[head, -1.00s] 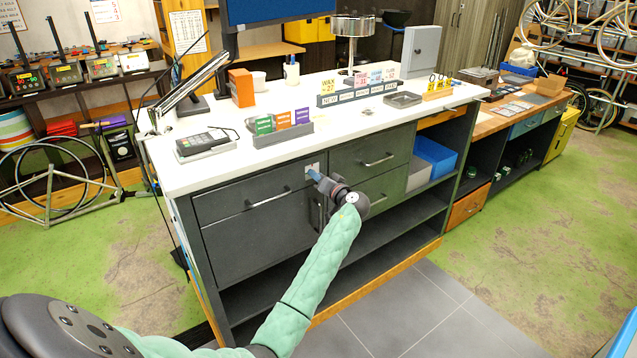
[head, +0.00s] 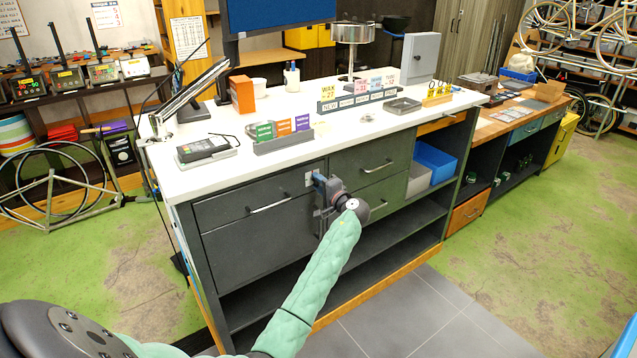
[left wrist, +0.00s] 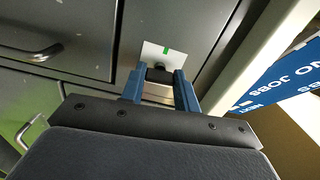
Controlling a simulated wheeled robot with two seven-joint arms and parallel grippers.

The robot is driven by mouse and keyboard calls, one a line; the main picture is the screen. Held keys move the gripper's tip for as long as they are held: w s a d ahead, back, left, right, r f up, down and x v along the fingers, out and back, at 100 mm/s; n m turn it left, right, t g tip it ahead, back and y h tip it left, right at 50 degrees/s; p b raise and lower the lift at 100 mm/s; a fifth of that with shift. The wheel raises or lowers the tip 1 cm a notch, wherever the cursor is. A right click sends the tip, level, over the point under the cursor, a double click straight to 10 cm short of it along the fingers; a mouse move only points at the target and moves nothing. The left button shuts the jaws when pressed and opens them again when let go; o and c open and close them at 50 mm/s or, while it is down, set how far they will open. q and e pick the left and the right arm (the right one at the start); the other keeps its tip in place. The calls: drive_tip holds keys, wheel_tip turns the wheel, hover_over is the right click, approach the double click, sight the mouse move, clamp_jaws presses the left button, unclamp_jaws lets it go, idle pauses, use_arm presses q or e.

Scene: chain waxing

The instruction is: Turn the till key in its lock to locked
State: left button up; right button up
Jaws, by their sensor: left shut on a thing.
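The till drawer (head: 246,198) is the dark grey front at the upper left of the counter. Its lock has a pale plate (head: 309,178) at the drawer's right end. In the left wrist view the plate (left wrist: 155,52) shows a green mark near its top. The till key (left wrist: 160,74) is a small dark piece in front of the plate, mostly hidden between the fingers. My left gripper (left wrist: 159,80) is shut on the key, one blue finger on each side. In the head view my left gripper (head: 319,182) is right at the lock and hides the key. My right gripper is out of view.
The white countertop (head: 290,152) above holds a card terminal (head: 204,148), a grey rack (head: 284,142) of coloured boxes and an orange box (head: 242,94). A drawer handle (head: 270,205) lies left of the gripper. A blue sign (left wrist: 285,80) shows at right in the wrist view.

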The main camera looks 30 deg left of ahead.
use_arm(q)
drive_tip(key=shift+m, duration=0.6)
drive_tip(key=o, duration=0.9)
drive_tip(key=shift+w+d, duration=0.1)
drive_tip(key=shift+c, duration=0.2)
drive_tip(key=shift+o, duration=0.6)
drive_tip(key=shift+d, duration=0.15)
drive_tip(key=b+v, duration=0.2)
drive_tip(key=v, duration=0.5)
drive_tip(key=shift+d+b, duration=0.2)
drive_tip(key=shift+b, duration=0.15)
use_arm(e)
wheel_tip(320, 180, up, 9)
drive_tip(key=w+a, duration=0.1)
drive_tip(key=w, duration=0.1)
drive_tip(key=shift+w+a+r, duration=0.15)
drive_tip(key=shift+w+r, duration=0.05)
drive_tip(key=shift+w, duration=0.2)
